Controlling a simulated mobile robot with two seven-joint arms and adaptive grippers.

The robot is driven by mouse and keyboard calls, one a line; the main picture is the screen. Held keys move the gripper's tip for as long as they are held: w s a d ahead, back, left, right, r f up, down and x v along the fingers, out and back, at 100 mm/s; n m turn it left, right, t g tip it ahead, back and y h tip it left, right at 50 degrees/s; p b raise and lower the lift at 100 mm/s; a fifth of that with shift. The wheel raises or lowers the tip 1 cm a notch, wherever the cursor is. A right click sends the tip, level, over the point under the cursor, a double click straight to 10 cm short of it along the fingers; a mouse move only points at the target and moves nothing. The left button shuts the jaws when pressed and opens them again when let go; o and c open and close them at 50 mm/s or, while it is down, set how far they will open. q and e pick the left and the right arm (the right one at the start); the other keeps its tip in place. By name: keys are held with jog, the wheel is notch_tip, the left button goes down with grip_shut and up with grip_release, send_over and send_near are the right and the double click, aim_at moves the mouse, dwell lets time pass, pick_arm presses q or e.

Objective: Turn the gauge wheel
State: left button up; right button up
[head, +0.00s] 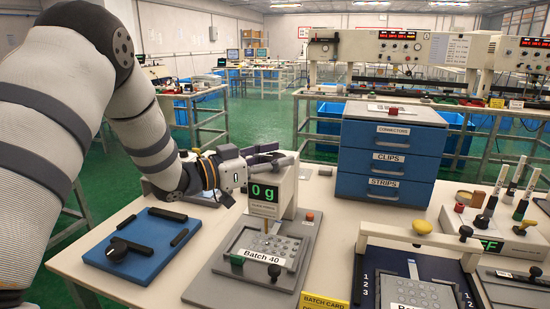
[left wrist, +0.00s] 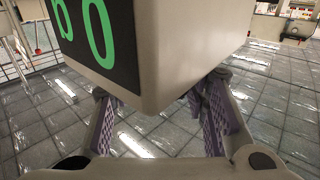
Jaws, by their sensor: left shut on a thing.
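The gauge (head: 283,190) stands on the table with a green "0 g" readout (head: 264,192) on its upright head. My left gripper (head: 272,158) reaches in from the left to the top of this head and is shut on what appears to be the gauge wheel. The wheel itself cannot be made out there. In the left wrist view the gauge head (left wrist: 170,50) fills the upper middle, its readout upside down. My left gripper's purple-padded fingers (left wrist: 160,120) show on both sides beyond it, their tips hidden by the housing. My right gripper is not in view.
A grey tray labelled Batch 40 (head: 264,262) lies on the gauge's base. A blue board (head: 104,250) with black parts lies left. A blue drawer unit (head: 350,183) stands behind right.

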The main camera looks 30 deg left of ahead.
pick_arm(q)
jog(key=m+g+h, duration=0.3)
jog(key=h, duration=0.1)
jog(key=shift+b, duration=0.35)
jog(key=shift+m+g+h, duration=0.7)
jog(key=shift+m+h, duration=0.1)
jog(key=shift+r+g, duration=0.2)
jog(key=shift+g, duration=0.1)
jog(key=o, duration=1.1)
jog(key=shift+f, duration=0.1)
jog(key=v, duration=1.2)
jog(key=shift+f, duration=0.2)
